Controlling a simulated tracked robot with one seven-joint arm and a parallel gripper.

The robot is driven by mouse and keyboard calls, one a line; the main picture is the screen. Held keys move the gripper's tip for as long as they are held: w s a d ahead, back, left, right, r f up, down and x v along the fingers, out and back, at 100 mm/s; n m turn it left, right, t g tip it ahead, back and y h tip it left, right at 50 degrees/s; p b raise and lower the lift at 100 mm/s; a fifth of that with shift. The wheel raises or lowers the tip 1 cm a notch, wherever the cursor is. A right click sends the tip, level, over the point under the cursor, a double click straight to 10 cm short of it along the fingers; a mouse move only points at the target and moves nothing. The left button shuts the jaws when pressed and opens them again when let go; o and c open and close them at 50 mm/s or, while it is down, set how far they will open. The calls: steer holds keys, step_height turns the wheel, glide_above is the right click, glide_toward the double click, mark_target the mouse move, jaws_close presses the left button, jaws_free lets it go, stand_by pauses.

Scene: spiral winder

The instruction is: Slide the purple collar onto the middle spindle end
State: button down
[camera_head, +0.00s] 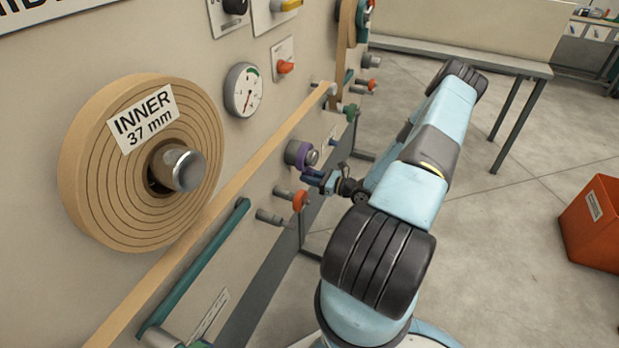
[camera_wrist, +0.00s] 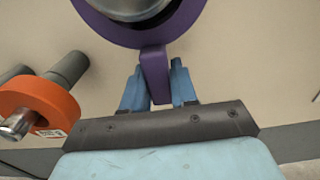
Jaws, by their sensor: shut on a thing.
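The purple collar (camera_head: 304,153) is a ring with a tab. In the head view it sits around the metal spindle end (camera_head: 312,158) that sticks out of the machine panel. In the wrist view the collar (camera_wrist: 153,38) surrounds the round metal end (camera_wrist: 128,8) at the top of the picture. My gripper (camera_head: 307,173) is just below the collar. In the wrist view my gripper's blue fingers (camera_wrist: 156,85) are shut on the collar's tab. How far along the spindle the collar sits cannot be told.
An orange collar (camera_wrist: 48,104) on a lower spindle stands close to the left of my gripper in the wrist view. A paper roll (camera_head: 95,185), a gauge (camera_head: 243,90) and a tan strip (camera_head: 240,185) line the panel. An orange bin (camera_head: 593,225) stands on open floor.

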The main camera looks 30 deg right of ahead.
steer(key=shift+a+r, duration=0.1)
steer(key=shift+r, duration=0.05)
steer(key=shift+r, duration=0.1)
stand_by(0.3)
steer(key=r+v, duration=0.1)
steer(key=v, duration=1.2)
steer(key=shift+s+d, duration=0.15)
steer(key=shift+d, duration=0.1)
stand_by(0.3)
stand_by(0.7)
